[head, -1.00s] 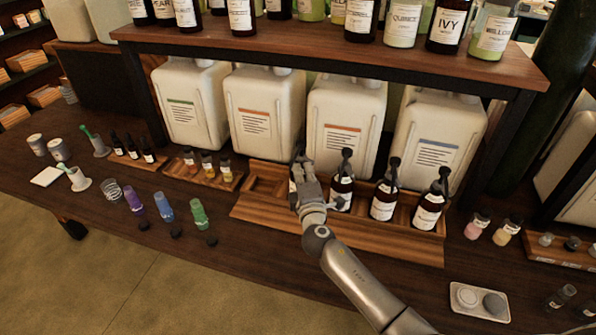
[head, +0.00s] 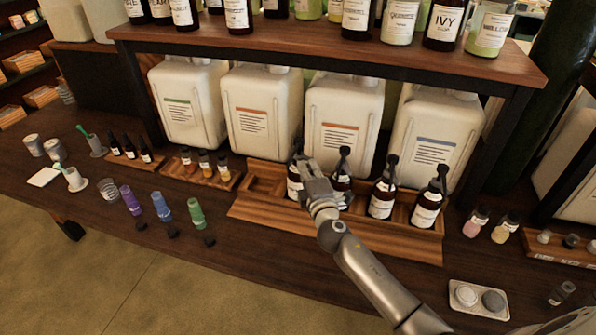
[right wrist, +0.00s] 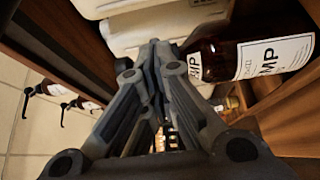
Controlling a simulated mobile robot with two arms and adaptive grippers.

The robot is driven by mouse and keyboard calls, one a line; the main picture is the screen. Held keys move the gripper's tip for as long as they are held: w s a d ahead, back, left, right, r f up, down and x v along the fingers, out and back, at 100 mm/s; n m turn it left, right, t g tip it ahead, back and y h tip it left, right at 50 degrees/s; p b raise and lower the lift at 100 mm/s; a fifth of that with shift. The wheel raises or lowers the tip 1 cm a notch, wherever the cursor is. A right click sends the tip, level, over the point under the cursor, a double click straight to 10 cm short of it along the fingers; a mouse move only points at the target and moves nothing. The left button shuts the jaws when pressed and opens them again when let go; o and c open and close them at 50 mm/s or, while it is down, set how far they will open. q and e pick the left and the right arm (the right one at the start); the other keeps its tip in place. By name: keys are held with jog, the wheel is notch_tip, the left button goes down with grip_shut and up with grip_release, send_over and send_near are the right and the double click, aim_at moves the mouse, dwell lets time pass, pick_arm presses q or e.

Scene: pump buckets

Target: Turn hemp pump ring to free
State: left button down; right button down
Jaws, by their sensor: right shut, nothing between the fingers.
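Several brown pump bottles with black pump heads stand in a wooden rack (head: 275,219). In the right wrist view, a brown bottle whose label ends in "MP" (right wrist: 262,58) is right of my fingers; its pump ring is hidden behind them. In the head view, labels are too small to tell which bottle this is. My right gripper (head: 308,168) is shut and empty, between the leftmost bottle (head: 294,188) and the second bottle (head: 342,180). The right wrist view shows its fingertips (right wrist: 154,48) together. I cannot tell whether they touch a bottle. My left gripper is not in view.
Large white canisters (head: 344,125) stand close behind the rack, under a wooden shelf (head: 330,45). Two more pump bottles (head: 382,199) stand right of my gripper. Small colored vials (head: 163,206) stand left. The table's front strip is mostly clear.

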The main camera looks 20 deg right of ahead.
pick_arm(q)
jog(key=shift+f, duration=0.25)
pick_arm(e)
jog(key=shift+w+d, duration=0.1)
jog(key=shift+d, duration=0.55)
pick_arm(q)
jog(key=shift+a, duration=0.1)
pick_arm(e)
jog(key=shift+f, duration=0.1)
dwell(1.1)
